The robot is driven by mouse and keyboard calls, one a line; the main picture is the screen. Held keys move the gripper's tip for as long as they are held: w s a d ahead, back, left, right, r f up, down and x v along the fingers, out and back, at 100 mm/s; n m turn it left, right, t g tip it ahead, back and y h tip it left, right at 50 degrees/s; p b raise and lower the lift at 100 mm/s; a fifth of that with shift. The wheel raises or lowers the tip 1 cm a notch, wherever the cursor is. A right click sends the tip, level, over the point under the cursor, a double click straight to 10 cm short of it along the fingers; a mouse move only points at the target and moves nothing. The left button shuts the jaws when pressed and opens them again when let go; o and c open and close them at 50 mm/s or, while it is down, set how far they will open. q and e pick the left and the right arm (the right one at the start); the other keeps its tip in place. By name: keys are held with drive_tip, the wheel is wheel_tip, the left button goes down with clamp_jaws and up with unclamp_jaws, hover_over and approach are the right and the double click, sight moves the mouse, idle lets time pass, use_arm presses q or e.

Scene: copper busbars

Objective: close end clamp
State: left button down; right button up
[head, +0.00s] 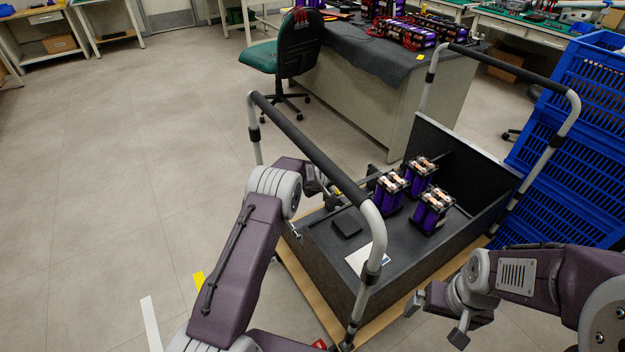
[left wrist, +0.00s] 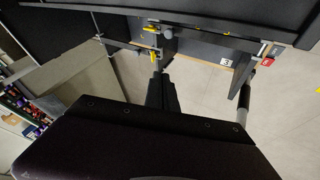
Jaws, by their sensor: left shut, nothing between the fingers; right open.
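Two yellow-handled clamp parts, an upper one (left wrist: 151,28) and a lower one (left wrist: 149,53), show in the left wrist view on dark rails at the edge of the cart. I cannot tell which is the end clamp or whether either is closed. My left gripper (left wrist: 159,72) is shut and empty, its tips just below the lower yellow handle; I cannot tell if they touch. In the head view that gripper is partly hidden behind the cart's handle bar. My right gripper (head: 437,322) is open and empty, in front of the cart's right side.
The dark cart (head: 410,255) holds purple battery modules (head: 432,210), a black block (head: 346,226) and a white sheet (head: 366,258). Its handle bar (head: 315,150) rises beside my left arm. Blue crates (head: 575,150) stand at right. The floor at left is clear.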

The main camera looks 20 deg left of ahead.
use_arm(q)
drive_tip(key=w+d+f+b, duration=0.4)
drive_tip(key=f+b, duration=0.2)
drive_tip(key=shift+w, duration=0.25)
use_arm(e)
wheel_tip(320, 180, down, 6)
drive_tip(key=shift+w+d+f, duration=0.15)
drive_tip(key=shift+w+d, duration=0.15)
drive_tip(key=shift+w, duration=0.05)
